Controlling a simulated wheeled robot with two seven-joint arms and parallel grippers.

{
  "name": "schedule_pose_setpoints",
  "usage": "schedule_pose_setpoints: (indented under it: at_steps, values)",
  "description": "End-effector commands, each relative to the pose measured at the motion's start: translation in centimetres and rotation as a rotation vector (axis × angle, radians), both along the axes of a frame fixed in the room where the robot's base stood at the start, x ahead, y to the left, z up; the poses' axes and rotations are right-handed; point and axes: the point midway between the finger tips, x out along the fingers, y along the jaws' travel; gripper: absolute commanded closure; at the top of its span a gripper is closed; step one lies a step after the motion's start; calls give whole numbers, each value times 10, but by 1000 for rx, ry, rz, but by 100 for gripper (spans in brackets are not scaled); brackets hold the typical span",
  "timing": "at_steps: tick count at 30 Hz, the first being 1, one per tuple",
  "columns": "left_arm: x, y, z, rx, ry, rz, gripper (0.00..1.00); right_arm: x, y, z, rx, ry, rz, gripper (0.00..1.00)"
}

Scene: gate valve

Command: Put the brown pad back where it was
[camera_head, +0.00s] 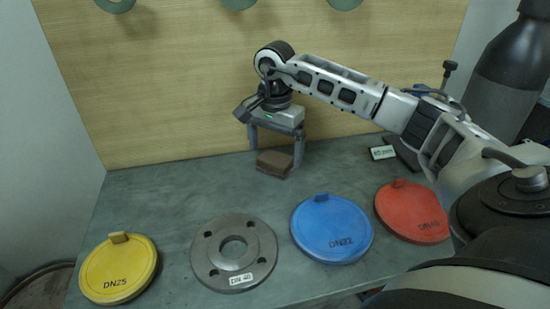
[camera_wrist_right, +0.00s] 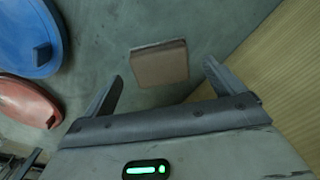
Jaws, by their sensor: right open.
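The brown pad (camera_head: 274,164) lies on the grey bench near the wooden back panel. It also shows in the right wrist view (camera_wrist_right: 160,64), ahead of the fingertips. My right gripper (camera_head: 276,150) points down over the pad with its jaws open, one finger to each side of it. In the right wrist view the two fingers of the right gripper (camera_wrist_right: 164,76) are spread wide, with nothing between them touching the pad. The left gripper is in neither view.
On the grey bench (camera_head: 165,195) lie a yellow DN25 disc (camera_head: 118,272), a grey flange (camera_head: 205,262), a blue disc (camera_head: 332,228) and a red disc (camera_head: 412,210). A small labelled sign (camera_head: 382,153) stands at the back right. The back left of the bench is clear.

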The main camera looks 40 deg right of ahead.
Motion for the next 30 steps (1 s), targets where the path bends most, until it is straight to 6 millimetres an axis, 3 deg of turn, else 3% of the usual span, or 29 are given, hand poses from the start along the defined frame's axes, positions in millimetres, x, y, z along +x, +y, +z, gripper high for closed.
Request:
schedule_pose_setpoints:
  at_steps: [6,12,30]
  values:
    - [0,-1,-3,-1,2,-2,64,1,0,49,1,-6,1,6]
    - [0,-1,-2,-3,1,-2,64,1,0,78,1,-4,1,6]
    - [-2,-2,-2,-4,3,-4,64,0,0,86,0,-1,1,6]
